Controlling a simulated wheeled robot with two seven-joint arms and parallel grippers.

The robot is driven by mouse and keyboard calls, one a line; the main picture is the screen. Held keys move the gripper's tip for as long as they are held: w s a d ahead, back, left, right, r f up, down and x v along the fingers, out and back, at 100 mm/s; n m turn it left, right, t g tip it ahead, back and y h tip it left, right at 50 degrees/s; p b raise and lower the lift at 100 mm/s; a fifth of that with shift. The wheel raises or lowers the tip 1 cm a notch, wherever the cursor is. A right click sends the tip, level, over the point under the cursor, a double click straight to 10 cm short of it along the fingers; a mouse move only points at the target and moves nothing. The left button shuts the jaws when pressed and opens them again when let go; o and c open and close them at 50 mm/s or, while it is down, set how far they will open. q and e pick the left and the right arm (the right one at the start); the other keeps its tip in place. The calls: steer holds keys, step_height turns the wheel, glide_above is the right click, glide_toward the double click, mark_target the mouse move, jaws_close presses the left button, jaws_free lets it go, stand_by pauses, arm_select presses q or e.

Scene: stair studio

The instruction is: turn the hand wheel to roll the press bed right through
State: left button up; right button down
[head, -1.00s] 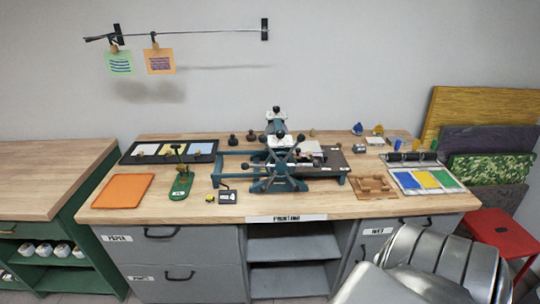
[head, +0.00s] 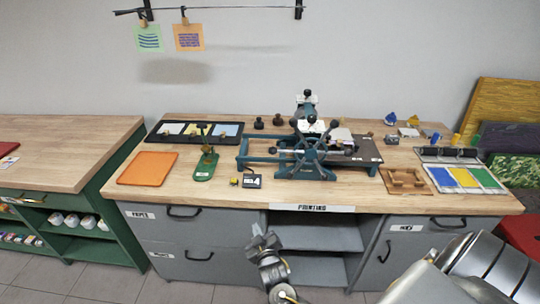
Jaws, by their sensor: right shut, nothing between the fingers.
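The teal press stands in the middle of the worktop. Its spoked hand wheel (head: 311,152) faces me on the front side, with dark knobs on its spokes. The dark press bed (head: 367,152) sticks out to the right of the roller, and the teal frame rails (head: 258,157) on the left are bare. A pale sheet lies on the bed near the roller, partly hidden by the press. My right gripper (head: 259,231) is shut and empty, low in front of the cabinet, below the worktop edge and well apart from the wheel. My left gripper is not in view.
Right are a wooden frame (head: 405,181) and an ink tray (head: 466,178). Bare worktop lies in front of the wheel.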

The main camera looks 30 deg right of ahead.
steer(key=d+r+m+t+h, duration=0.2)
steer(key=r+m+h, duration=0.15)
steer(key=r, duration=0.95)
steer(key=d+r+m+t+h, duration=0.1)
steer(key=d+r+m+h, duration=0.2)
steer(key=r, duration=1)
steer(key=w+d+r+h+p, duration=0.1)
steer(key=w+d+r+p, duration=0.25)
steer(key=w, duration=0.35)
steer(key=shift+n, duration=0.25)
steer(key=shift+w+d+f, duration=0.1)
steer(key=shift+d+f, duration=0.15)
steer(key=shift+f, duration=0.45)
steer(key=shift+s+d+f, duration=0.1)
steer(key=shift+d+f, duration=0.2)
steer(key=shift+f, duration=0.4)
steer(key=shift+w+d+f, duration=0.1)
steer(key=shift+d+f, duration=0.15)
steer(key=shift+f, duration=0.45)
steer(key=shift+f+n+y, duration=0.25)
steer(key=shift+f+n, duration=0.1)
steer(key=shift+n, duration=0.15)
